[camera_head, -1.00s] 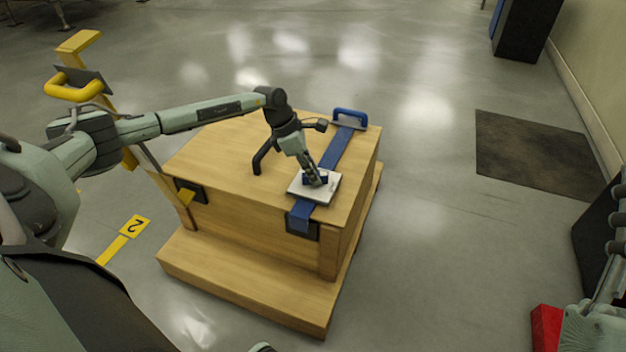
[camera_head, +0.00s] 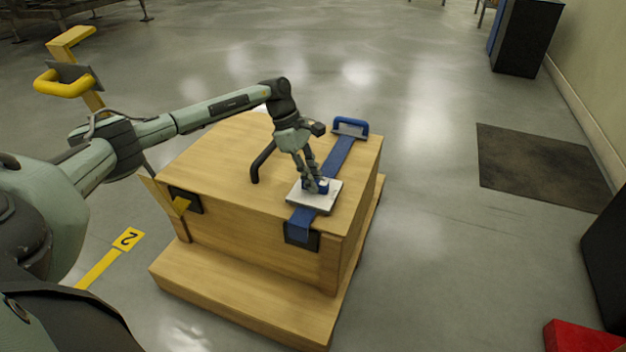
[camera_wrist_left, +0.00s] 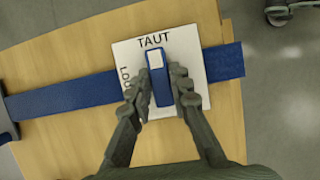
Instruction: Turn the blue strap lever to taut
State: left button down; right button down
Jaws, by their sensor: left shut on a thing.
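The blue lever (camera_wrist_left: 161,80) sits on a white plate (camera_wrist_left: 193,96) marked TAUT at the top and LOOSE, partly hidden, at the left in the left wrist view. Its white-marked end points to TAUT. In the head view the lever (camera_head: 323,186) shows small on the plate (camera_head: 312,200), on top of the wooden crate (camera_head: 225,150). My left gripper (camera_wrist_left: 160,90) is shut on the lever, one finger on each side; it reaches down from above in the head view (camera_head: 318,187). My right gripper is out of view.
A blue strap (camera_head: 338,155) runs across the crate under the plate. A blue handle (camera_head: 351,126) stands at its far end, and a black handle (camera_head: 262,162) is beside my left gripper. A yellow-handled post (camera_head: 65,85) stands left.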

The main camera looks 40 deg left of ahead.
pick_arm(q)
jog(key=c, duration=1.4)
grip_release()
jog(key=v, duration=1.2)
